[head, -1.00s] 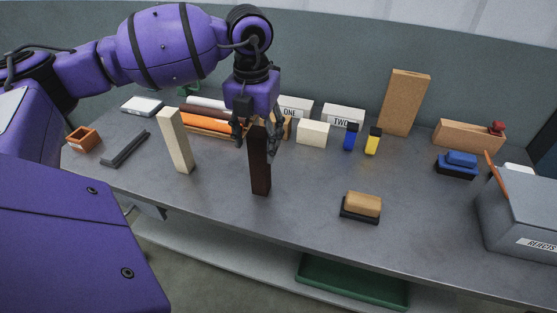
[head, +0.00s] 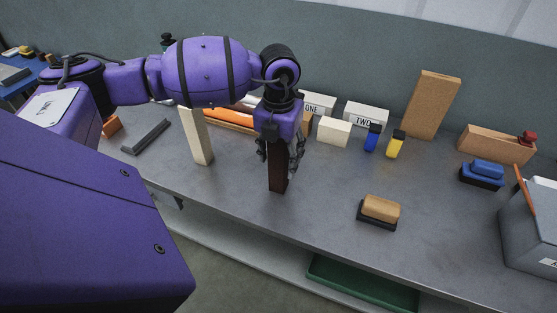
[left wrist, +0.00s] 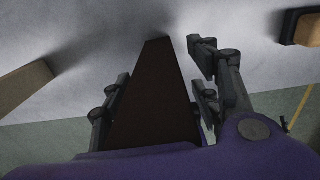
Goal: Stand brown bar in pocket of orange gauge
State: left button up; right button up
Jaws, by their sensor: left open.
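The dark brown bar (head: 277,178) stands upright on the grey bench in the head view; its top is hidden by my left gripper (head: 279,158). That gripper points down, open, with its fingers on either side of the bar's upper part. In the left wrist view the bar (left wrist: 154,95) lies between the parted fingers, with a gap at the right finger; contact at the left finger is unclear. A small orange block, which seems to be the orange gauge (head: 112,126), is at the bench's left end, partly hidden by my arm. Its pocket is not visible now.
A cream bar (head: 201,145) stands left of the brown bar, and a dark grey strip (head: 146,136) lies beyond it. Blue and yellow blocks, a cork-coloured board (head: 433,105) and labelled boxes stand behind. A tan-topped block (head: 381,208) sits right; bench between is clear.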

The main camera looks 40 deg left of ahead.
pick_arm(q)
jog(key=shift+c, duration=0.5)
grip_shut()
jog(key=shift+w+r, duration=0.1)
